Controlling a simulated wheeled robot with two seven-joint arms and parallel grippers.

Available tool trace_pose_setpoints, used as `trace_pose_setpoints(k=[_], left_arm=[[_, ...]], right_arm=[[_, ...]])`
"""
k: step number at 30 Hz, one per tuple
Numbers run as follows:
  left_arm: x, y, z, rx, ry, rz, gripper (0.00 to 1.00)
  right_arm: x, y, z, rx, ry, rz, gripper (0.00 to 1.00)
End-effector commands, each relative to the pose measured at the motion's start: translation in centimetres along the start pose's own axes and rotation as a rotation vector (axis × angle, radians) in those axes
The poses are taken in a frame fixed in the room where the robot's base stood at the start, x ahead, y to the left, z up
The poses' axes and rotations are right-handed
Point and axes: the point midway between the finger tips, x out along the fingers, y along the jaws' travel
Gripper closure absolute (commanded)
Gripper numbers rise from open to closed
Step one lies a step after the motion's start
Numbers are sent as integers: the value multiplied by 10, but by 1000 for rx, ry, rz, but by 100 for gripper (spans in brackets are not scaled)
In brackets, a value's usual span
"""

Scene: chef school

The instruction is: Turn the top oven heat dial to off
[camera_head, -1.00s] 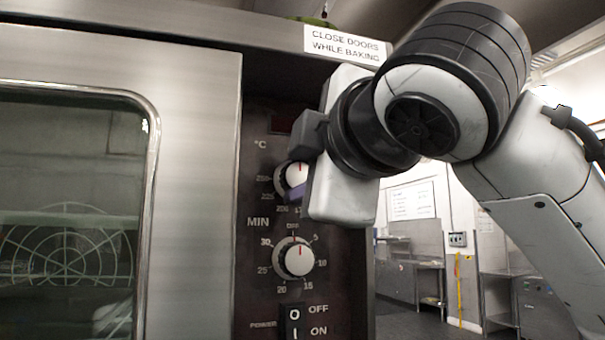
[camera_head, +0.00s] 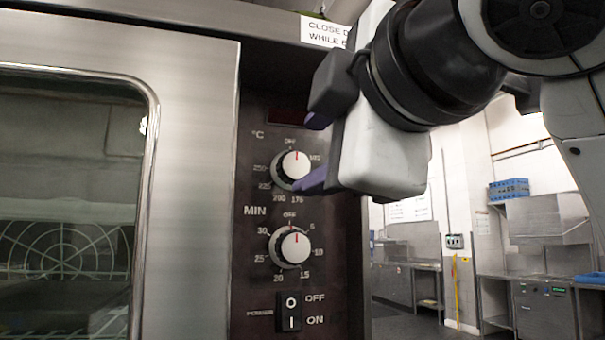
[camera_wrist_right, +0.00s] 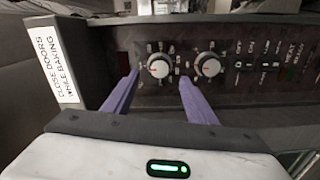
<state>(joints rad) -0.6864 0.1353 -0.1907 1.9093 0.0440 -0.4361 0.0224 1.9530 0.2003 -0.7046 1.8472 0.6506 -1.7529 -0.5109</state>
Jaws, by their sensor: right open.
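The top oven heat dial (camera_head: 295,165) is a round white-silver knob under the °C label on the dark control panel. Its red mark points about straight up, near the OFF label. It also shows in the right wrist view (camera_wrist_right: 158,67), between and beyond the fingertips. My right gripper (camera_head: 307,153) is open, with one purple finger above the dial and one below it. In the right wrist view the gripper (camera_wrist_right: 158,76) holds nothing, and a gap seems to separate it from the dial. My left gripper is out of view.
The MIN timer dial (camera_head: 290,247) sits directly below, and the power switch (camera_head: 290,311) is under it. The oven's glass door (camera_head: 70,190) is at left. A warning sign (camera_head: 325,30) is above the panel. Open room with steel counters (camera_head: 412,270) lies at right.

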Motion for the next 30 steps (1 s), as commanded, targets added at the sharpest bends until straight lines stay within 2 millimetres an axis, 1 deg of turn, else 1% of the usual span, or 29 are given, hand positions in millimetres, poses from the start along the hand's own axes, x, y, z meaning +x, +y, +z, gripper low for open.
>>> trace_pose_setpoints(k=[1, 3, 6, 9, 27, 30], left_arm=[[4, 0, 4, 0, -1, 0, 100], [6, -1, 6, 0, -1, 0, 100], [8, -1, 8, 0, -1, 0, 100], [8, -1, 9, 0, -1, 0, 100], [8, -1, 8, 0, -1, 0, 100], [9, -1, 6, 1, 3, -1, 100]], right_arm=[[-10, -1, 0, 0, 1, 5, 48], [-22, -2, 0, 0, 1, 3, 48], [-33, -1, 0, 1, 0, 2, 48], [-39, 0, 0, 1, -1, 1, 48], [-41, 0, 0, 1, -1, 0, 48], [-41, 0, 0, 1, -1, 0, 48]])
